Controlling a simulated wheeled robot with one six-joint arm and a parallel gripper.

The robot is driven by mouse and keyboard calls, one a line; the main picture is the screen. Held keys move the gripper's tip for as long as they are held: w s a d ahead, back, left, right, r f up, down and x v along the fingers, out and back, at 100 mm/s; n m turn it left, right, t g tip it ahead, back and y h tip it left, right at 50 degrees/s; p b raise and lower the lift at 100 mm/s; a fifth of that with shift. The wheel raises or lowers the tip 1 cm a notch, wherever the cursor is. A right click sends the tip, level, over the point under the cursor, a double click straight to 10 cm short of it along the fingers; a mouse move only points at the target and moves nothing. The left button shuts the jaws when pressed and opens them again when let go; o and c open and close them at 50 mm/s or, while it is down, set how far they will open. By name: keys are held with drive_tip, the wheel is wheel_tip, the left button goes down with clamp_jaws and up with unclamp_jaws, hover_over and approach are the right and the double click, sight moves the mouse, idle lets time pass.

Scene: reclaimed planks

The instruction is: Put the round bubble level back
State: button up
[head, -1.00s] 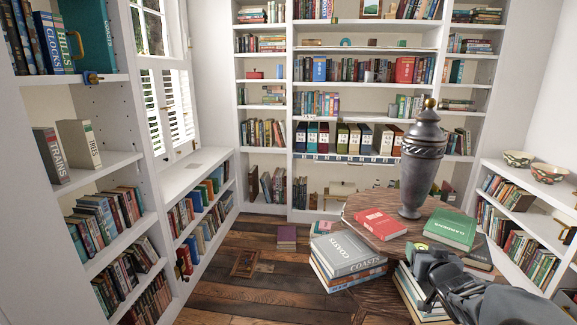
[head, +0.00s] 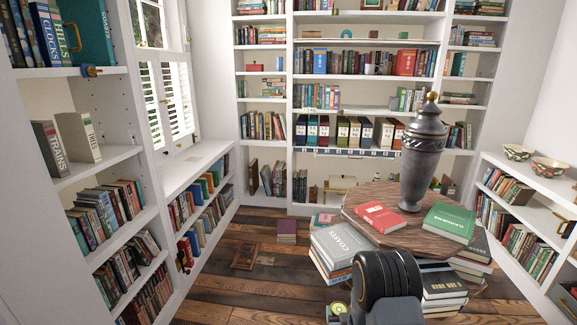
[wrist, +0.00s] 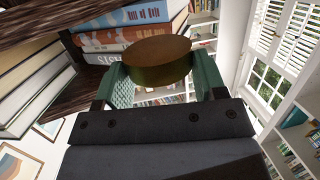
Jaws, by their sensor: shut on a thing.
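The round bubble level (wrist: 150,60) shows in the wrist view as a brass-coloured disc between the two green finger pads of my gripper (wrist: 155,78). My gripper is shut on it. In the head view the level (head: 339,308) shows a small yellow-green face low in the picture, in front of the stacked books and partly hidden by my wrist. It is held clear of the round wooden table (head: 375,227).
The table holds a red book (head: 381,217), a green book (head: 449,222) and a tall dark urn (head: 423,160). Book stacks (head: 340,250) stand beside it. White shelves line the left, back and right. Plank floor (head: 220,285) is open at left.

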drive_tip(key=s+r+p, duration=0.1)
drive_tip(key=r+p, duration=0.4)
drive_tip(key=r, duration=0.1)
drive_tip(key=s+r+p, duration=0.1)
drive_tip(key=r+p, duration=0.4)
drive_tip(key=r, duration=0.1)
drive_tip(key=s+r+p, duration=0.1)
drive_tip(key=r+p, duration=0.4)
drive_tip(key=r, duration=0.2)
drive_tip(key=shift+s+d+r+p, duration=0.1)
drive_tip(key=shift+s+d+p, duration=0.1)
drive_tip(key=shift+s+p, duration=0.2)
drive_tip(key=shift+s+f, duration=1.05)
drive_tip(key=shift+f, duration=0.25)
drive_tip(key=shift+s+f, duration=1.05)
drive_tip(key=shift+f, duration=0.2)
